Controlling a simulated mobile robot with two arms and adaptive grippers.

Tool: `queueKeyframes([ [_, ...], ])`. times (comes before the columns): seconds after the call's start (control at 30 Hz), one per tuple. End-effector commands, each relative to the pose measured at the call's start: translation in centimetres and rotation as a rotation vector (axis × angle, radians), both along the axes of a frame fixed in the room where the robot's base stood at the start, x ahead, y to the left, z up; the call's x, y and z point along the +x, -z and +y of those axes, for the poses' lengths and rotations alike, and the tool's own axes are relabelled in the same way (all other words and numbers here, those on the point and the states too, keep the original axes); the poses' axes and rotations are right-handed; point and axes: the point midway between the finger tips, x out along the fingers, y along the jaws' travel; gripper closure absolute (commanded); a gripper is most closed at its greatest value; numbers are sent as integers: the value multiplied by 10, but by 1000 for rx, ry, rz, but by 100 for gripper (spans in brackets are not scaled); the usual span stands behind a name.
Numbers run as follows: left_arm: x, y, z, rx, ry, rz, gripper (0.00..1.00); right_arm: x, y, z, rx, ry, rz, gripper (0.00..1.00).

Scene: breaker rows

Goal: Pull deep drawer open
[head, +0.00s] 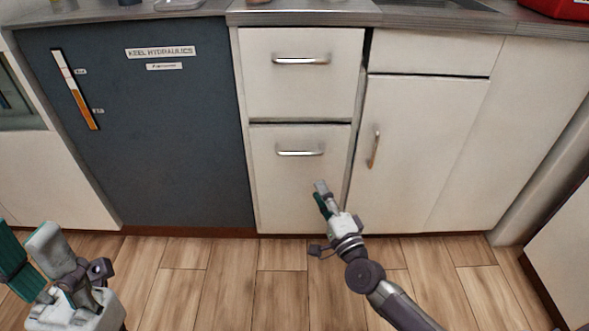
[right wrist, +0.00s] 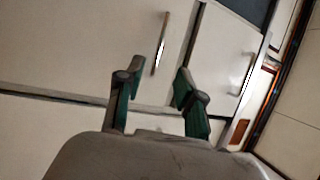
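The lower drawer (head: 275,200) is a cream front with a horizontal metal handle (head: 300,152), and it looks closed. In the head view my right gripper (head: 321,193) is in front of this drawer, below and slightly right of the handle. In the right wrist view my right gripper (right wrist: 158,80) has its two green-and-grey fingers apart with nothing between them. The lower drawer's handle (right wrist: 160,45) shows beyond the fingertips, apart from them. My left gripper (head: 32,258) is at the bottom left of the head view, fingers apart and empty, away from the drawers.
An upper drawer (head: 260,85) with its own handle (head: 301,60) sits above. A cabinet door (head: 425,130) with a handle (head: 374,149) is to the right. A blue-grey panel (head: 170,140) is to the left. The wooden floor (head: 210,285) in front is clear.

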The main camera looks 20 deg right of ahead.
Motion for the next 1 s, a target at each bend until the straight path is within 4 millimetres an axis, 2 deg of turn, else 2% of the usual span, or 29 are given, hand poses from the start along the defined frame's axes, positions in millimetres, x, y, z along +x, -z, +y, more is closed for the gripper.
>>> queueKeyframes([
  [0.17, 0, -2, 0, 0, 0, -10, 60, 21, -6, 2, 3, 2, -5, 63],
  [0.6, 4, -6, -2, 4, -3, -52, 60, 108, -21, 13, 0, 0, -2, 63],
  [0.8, 6, -8, -3, 7, -4, -62, 60, 128, -24, 16, -1, 0, 0, 63],
  [1.0, 6, -10, -3, 7, -4, -70, 60, 133, -26, 16, -1, -1, 1, 63],
])
